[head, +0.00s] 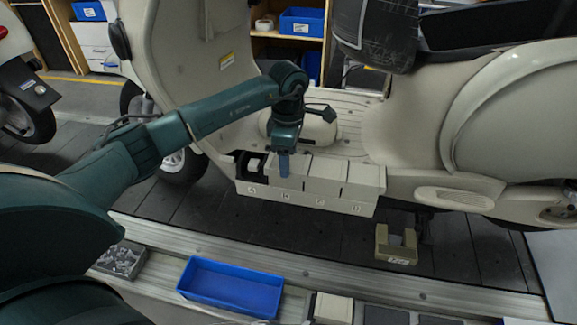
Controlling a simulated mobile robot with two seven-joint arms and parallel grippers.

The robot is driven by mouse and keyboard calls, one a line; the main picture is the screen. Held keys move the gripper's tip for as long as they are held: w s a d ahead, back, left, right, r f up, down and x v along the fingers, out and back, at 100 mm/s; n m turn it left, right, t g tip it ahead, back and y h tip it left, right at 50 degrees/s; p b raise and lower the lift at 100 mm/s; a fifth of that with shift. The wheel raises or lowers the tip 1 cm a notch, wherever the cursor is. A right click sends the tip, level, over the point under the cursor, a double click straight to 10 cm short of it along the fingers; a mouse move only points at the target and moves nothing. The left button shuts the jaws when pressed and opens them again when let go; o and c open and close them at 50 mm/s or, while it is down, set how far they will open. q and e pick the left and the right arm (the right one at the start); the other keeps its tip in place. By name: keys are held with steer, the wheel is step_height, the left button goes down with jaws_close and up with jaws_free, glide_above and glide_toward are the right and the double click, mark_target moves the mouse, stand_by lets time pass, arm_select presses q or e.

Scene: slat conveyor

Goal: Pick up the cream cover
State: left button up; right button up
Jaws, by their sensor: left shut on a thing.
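A cream box with several lettered compartments (300,199) sits on the side of the cream scooter, below its floorboard. Its leftmost compartment is uncovered and dark inside; cream lids top the others. My left gripper (284,166) points down at the second compartment from the left and is shut on a cream cover (296,172) there. The fingers hide part of that cover, and I cannot tell whether it is lifted clear of the box. Two more cream covers (326,173) lie to its right. My right gripper is not in view.
A blue tray (232,286), a grey bin of small parts (121,260) and a cream block (333,308) are along the near rail. A beige bracket (396,243) stands on the dark slats (320,235). The scooter body rises behind the box.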

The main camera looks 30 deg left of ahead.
arm_select(q)
steer(key=shift+c, duration=0.9)
steer(key=shift+r, duration=0.1)
steer(key=shift+r+p, duration=0.3)
steer(key=shift+p, duration=0.05)
step_height(320, 180, up, 10)
steer(key=shift+f, duration=0.15)
step_height(320, 180, up, 7)
steer(key=p, duration=0.5)
